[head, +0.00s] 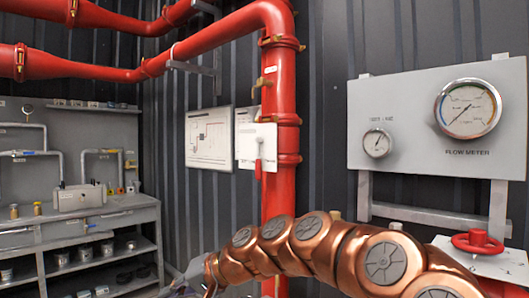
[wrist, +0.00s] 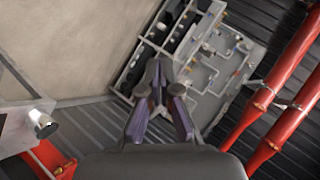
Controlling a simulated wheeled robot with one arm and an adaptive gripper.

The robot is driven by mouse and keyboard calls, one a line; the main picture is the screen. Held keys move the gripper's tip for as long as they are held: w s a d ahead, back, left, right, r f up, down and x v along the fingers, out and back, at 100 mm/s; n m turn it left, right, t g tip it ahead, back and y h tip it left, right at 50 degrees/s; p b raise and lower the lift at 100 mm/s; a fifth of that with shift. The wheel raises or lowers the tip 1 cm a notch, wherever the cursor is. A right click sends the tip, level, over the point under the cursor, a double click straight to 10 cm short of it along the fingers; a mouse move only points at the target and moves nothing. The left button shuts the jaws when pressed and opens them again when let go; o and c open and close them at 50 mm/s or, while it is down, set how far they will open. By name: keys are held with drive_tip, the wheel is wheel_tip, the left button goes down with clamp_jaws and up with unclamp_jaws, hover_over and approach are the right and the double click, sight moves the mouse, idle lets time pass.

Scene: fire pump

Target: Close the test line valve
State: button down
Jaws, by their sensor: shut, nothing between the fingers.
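In the head view a small white plate (head: 257,143) is fixed in front of the red vertical pipe (head: 279,95). A red lever (head: 258,165) hangs down from its middle; the lettering near it is too small to read surely. A red handwheel (head: 478,241) sits on a white plate at the lower right. I cannot tell for sure which is the test line valve. In the wrist view my gripper (wrist: 158,82) is shut and empty, apart from everything, pointing toward the shelving. My copper arm crosses the bottom of the head view and hides the lower pipe.
A gauge panel (head: 410,120) with a flow meter (head: 467,108) is on the right. Grey shelving (head: 90,222) with pipes and small items stands at the left; it also shows in the wrist view (wrist: 205,70). Red pipes (wrist: 285,85) run along the wrist view's right side.

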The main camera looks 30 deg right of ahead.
drive_tip(key=w+d+r+m+t+p, duration=0.45)
drive_tip(key=w+d+r, duration=0.25)
drive_tip(key=d+r, duration=0.55)
drive_tip(key=w+d+r+m+t+h+p, duration=0.1)
drive_tip(key=d+r+m+t+h+p, duration=0.1)
drive_tip(key=d, duration=1.1)
drive_tip(key=w+d+r+m+t+h+p, duration=0.1)
drive_tip(key=d+r+m+t+h+p, duration=0.2)
drive_tip(key=d, duration=0.9)
wheel_tip(320, 180, up, 3)
drive_tip(key=m+h, duration=0.2)
drive_tip(key=m, duration=0.1)
drive_tip(key=shift+d+h, duration=0.3)
drive_tip(key=shift+d, duration=0.1)
drive_tip(key=shift+w, duration=0.15)
drive_tip(key=p, duration=0.1)
approach(260, 170)
drive_tip(key=shift+w+f+p, duration=0.15)
drive_tip(key=shift+w+p, duration=1)
drive_tip(key=shift+w, duration=2.4)
